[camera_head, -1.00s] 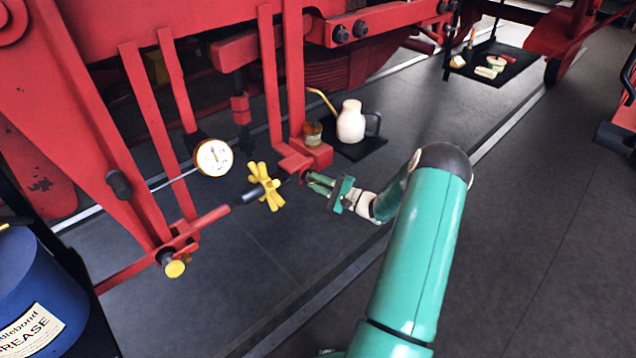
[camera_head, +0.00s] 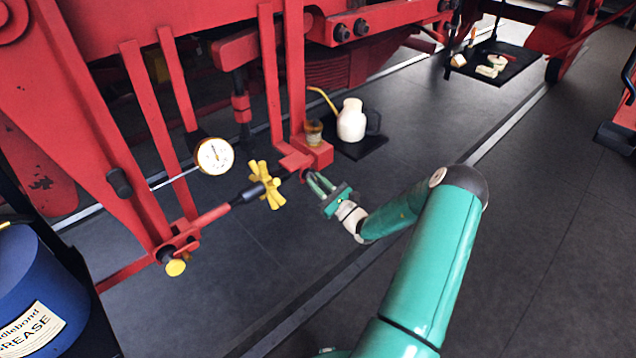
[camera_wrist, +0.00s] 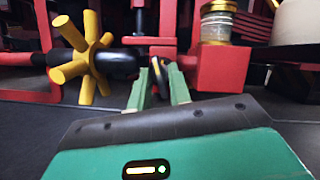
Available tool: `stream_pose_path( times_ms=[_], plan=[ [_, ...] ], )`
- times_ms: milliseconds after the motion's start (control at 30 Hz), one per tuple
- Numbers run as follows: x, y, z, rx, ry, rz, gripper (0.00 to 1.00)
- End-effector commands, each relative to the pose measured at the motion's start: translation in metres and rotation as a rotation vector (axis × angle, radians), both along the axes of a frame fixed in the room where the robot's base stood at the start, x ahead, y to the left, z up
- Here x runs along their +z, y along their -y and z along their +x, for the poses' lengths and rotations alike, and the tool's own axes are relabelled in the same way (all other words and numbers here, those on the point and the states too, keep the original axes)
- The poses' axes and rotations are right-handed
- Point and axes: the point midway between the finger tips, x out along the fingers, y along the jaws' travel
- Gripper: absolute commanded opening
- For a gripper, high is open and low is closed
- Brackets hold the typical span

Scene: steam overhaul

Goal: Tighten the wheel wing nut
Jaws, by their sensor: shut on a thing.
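My gripper (camera_head: 317,183) is at the end of the red block (camera_head: 315,155) on the rod, its fingers pointing up and left. In the wrist view my gripper (camera_wrist: 160,88) has its fingers closed around a small dark part with a yellow edge (camera_wrist: 158,74). It is apparently the wing nut, mostly hidden by the fingers. A yellow spoked wheel (camera_head: 265,185) sits on the same rod, left of the gripper and apart from it. The wheel also shows at left in the wrist view (camera_wrist: 76,62).
A round gauge (camera_head: 214,156) is left of the wheel. A glass oil cup (camera_head: 313,132) stands on the red block. A white oil can (camera_head: 351,120) stands on a dark mat behind. A blue grease drum (camera_head: 35,290) is at lower left.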

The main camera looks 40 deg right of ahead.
Motion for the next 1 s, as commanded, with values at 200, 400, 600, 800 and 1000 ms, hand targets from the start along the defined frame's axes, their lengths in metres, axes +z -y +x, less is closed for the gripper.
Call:
stream_pose_path(
  times_ms=[200, 400, 600, 800, 1000],
  plan=[
    [0.0003, 0.0000, -0.0004, -0.002, -0.003, 0.146, 0.00],
    [0.0007, -0.0001, 0.0001, -0.001, -0.004, 0.174, 0.00],
    [0.0011, -0.0002, 0.0004, -0.001, -0.003, 0.172, 0.00],
    [0.0014, -0.0004, 0.0007, 0.000, -0.003, 0.170, 0.00],
    [0.0018, -0.0005, 0.0010, -0.001, -0.002, 0.169, 0.00]
  ],
)
